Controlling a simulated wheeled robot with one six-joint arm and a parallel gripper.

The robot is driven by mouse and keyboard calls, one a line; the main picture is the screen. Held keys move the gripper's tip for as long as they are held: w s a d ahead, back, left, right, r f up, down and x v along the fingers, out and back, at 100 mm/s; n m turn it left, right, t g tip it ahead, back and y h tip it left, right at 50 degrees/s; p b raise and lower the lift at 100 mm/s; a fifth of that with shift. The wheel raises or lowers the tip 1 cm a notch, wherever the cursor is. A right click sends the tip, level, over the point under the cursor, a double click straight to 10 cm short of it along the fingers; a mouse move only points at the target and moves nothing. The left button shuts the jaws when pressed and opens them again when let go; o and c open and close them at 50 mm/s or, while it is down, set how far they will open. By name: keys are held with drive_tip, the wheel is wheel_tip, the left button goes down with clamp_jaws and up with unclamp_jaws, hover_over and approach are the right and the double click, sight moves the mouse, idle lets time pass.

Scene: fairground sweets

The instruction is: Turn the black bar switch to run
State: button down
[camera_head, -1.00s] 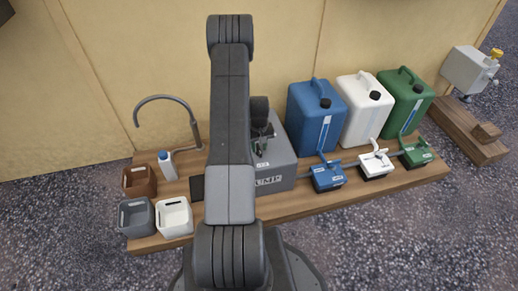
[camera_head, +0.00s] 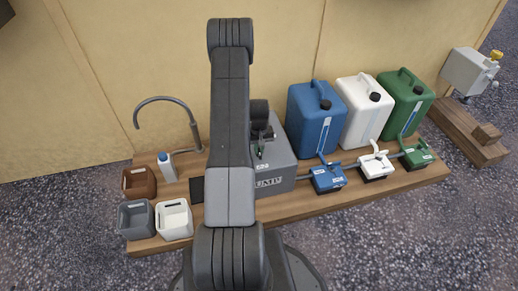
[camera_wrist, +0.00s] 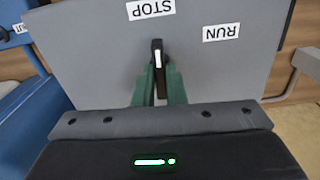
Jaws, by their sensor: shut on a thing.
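The black bar switch (camera_wrist: 157,52), with a white line along it, stands on the sloping grey face of the pump box (camera_wrist: 95,70). In the wrist view its bar points up the picture, close to the STOP label (camera_wrist: 150,8), and the RUN label (camera_wrist: 221,32) is to its right. My gripper (camera_wrist: 158,80) has its green fingers closed on both sides of the bar. In the head view the pump box (camera_head: 280,165) is partly hidden behind my arm, and the switch cannot be made out there.
Blue (camera_head: 315,118), white (camera_head: 364,115) and green (camera_head: 405,105) canisters stand right of the pump box, with blue (camera_head: 328,178), white (camera_head: 375,165) and green (camera_head: 417,156) valve blocks in front. A curved spout (camera_head: 165,98), small bottle (camera_head: 167,167) and open tubs (camera_head: 174,219) are at left.

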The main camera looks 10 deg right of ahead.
drive_tip(key=m+b, duration=0.1)
drive_tip(key=m, duration=0.5)
drive_tip(key=shift+m, duration=0.3)
drive_tip(key=m, duration=0.6)
drive_tip(key=shift+m+b, duration=0.3)
drive_tip(key=shift+b, duration=0.1)
drive_tip(key=c, duration=1.5)
unclamp_jaws()
wheel_tip(320, 180, up, 14)
drive_tip(key=p, duration=0.4)
drive_tip(key=shift+f, duration=0.1)
wheel_tip(320, 180, down, 14)
drive_tip(key=b, duration=0.4)
